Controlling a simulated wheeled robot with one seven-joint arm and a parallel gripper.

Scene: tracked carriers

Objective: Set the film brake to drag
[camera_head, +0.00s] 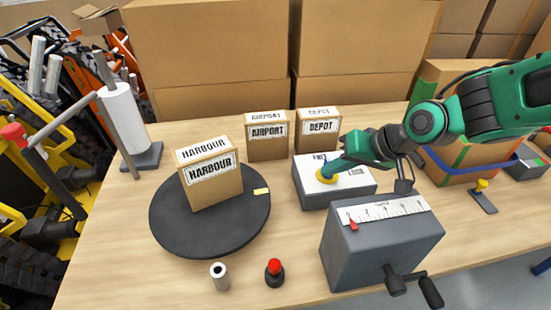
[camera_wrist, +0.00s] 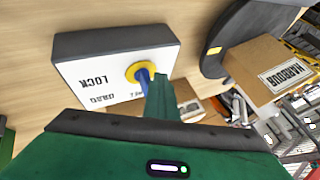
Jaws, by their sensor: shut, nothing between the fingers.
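The film brake is a grey box with a white top (camera_head: 305,187) on the table. Its top bears the words LOCK, DRAG and one starting with F, upside down in the wrist view (camera_wrist: 85,70). A yellow disc (camera_wrist: 139,69) carries a blue lever (camera_wrist: 146,80), which appears to point toward the word starting with F. My gripper (camera_head: 335,167) is shut and empty, right beside the lever. In the wrist view its green fingers (camera_wrist: 160,97) hide part of the lever and that word; I cannot tell whether they touch it.
A black turntable (camera_head: 215,240) with a HARBOUR carton (camera_head: 213,190) stands left. AIRPORT (camera_head: 267,145) and DEPOT (camera_head: 318,130) cartons stand behind the brake. A grey box with a scale and crank (camera_head: 380,245) stands in front. A red-topped button (camera_head: 274,272) sits near the front edge.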

